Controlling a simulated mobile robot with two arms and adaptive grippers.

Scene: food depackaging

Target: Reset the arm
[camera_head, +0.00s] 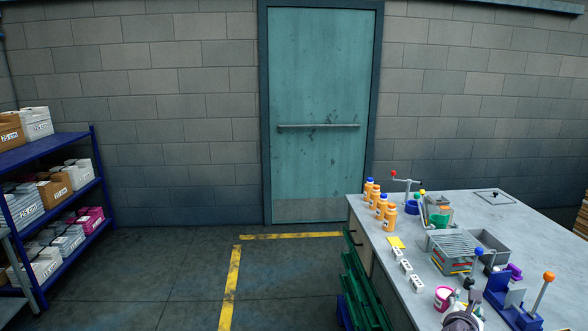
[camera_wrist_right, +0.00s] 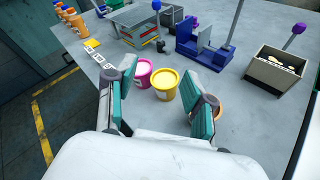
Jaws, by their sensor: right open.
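My right gripper (camera_wrist_right: 160,72) is open, with its two teal-padded fingers spread wide in the wrist view. A pink cup (camera_wrist_right: 143,72) and a yellow cup (camera_wrist_right: 165,84) stand on the grey table beyond and between the fingers. Nothing shows held in the gripper. Part of another round, orange-brown container (camera_wrist_right: 217,110) shows behind the right finger. In the head view the right gripper (camera_head: 465,312) is at the bottom edge over the table (camera_head: 408,280), close to the pink cup (camera_head: 444,297). My left gripper is not in view.
Orange bottles (camera_head: 382,207), a slatted rack (camera_head: 455,245) and a blue fixture (camera_head: 512,301) crowd the table. In the wrist view, a box of pale pieces (camera_wrist_right: 278,75) stands at the right. A blue shelf (camera_head: 98,180) stands far left; floor before the door (camera_head: 325,110) is clear.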

